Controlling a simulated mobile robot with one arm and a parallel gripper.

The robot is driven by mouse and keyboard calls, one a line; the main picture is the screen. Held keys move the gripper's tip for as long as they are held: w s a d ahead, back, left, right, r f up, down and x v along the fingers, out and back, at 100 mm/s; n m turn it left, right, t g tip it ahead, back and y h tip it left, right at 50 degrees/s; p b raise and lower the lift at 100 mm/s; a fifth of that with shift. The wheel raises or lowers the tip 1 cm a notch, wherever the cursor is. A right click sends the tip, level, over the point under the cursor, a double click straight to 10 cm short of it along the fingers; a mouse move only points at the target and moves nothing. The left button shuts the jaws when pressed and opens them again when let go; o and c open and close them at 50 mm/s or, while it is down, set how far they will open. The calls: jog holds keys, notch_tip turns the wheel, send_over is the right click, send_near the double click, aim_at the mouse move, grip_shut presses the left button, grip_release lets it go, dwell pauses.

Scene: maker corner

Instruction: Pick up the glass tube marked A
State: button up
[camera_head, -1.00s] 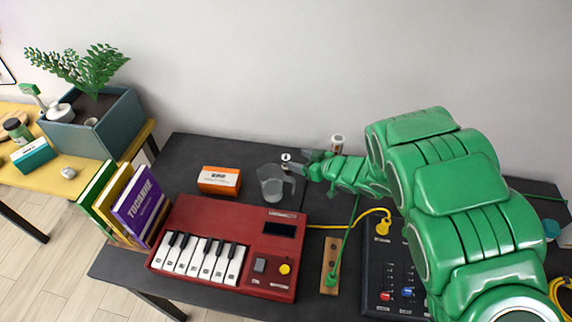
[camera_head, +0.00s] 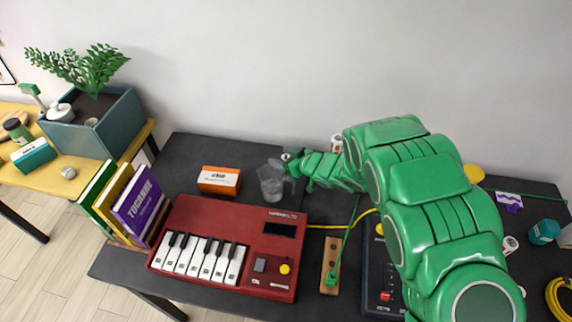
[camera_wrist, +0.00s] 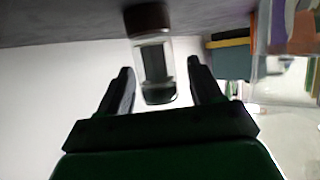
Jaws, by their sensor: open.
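A clear glass tube (camera_wrist: 154,62) stands between the two fingers of my gripper (camera_wrist: 159,72) in the wrist view. It has a dark brown end on the table side and a dark part at its other end. My gripper is open, with a finger on each side and a small gap to the tube. In the head view the tube's pale top (camera_head: 286,157) shows beside my gripper (camera_head: 292,163), which hides most of the rest. No letter A can be read on it.
A clear jug (camera_head: 270,183) stands close left of my gripper and also shows in the wrist view (camera_wrist: 285,68). A similar small tube (camera_head: 337,143) stands behind my arm, and another (camera_head: 510,244) at the right. A red keyboard (camera_head: 228,245) and an orange box (camera_head: 218,180) lie nearby.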

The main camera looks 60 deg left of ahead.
jog(key=shift+a, duration=0.2)
jog(key=c, duration=1.1)
jog(key=shift+o, duration=0.2)
